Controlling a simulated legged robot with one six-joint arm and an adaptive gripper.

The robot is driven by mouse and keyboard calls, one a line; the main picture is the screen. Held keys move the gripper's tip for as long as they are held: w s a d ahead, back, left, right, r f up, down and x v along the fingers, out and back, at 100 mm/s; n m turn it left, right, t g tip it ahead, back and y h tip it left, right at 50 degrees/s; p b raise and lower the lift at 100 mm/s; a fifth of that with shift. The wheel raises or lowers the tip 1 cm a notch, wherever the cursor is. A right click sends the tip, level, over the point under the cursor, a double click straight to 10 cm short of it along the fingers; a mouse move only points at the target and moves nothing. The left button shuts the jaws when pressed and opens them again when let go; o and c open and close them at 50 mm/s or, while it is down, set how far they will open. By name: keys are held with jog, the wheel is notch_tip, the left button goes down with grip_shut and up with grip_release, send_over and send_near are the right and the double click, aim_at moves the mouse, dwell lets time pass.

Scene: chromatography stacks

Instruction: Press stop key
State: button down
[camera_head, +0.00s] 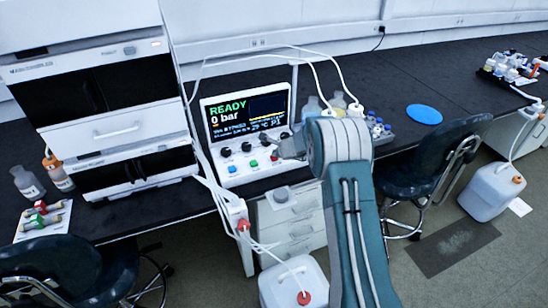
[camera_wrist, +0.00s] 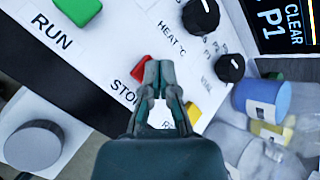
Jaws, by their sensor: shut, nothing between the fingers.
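The control box (camera_head: 218,160) stands on the bench in the head view, its screen (camera_head: 243,113) reading READY and 0 bar. In the wrist view the red key (camera_wrist: 139,70) sits above a partly hidden label that begins "STO". My gripper (camera_wrist: 158,66) is shut and empty, its fingertips over the right part of the red key and covering some of it. I cannot tell whether the tips touch it. In the head view my gripper (camera_head: 291,147) is small at the box's right side, partly hidden by my arm.
In the wrist view the green RUN key (camera_wrist: 78,9) lies up and left, the yellow key (camera_wrist: 193,114) down and right. Black knobs (camera_wrist: 201,17) stand above. Bottles (camera_wrist: 262,98) crowd the right side. A tall instrument stack (camera_head: 110,95) stands left of the box.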

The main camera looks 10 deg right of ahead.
jog(key=shift+r, duration=0.6)
jog(key=shift+r, duration=2.5)
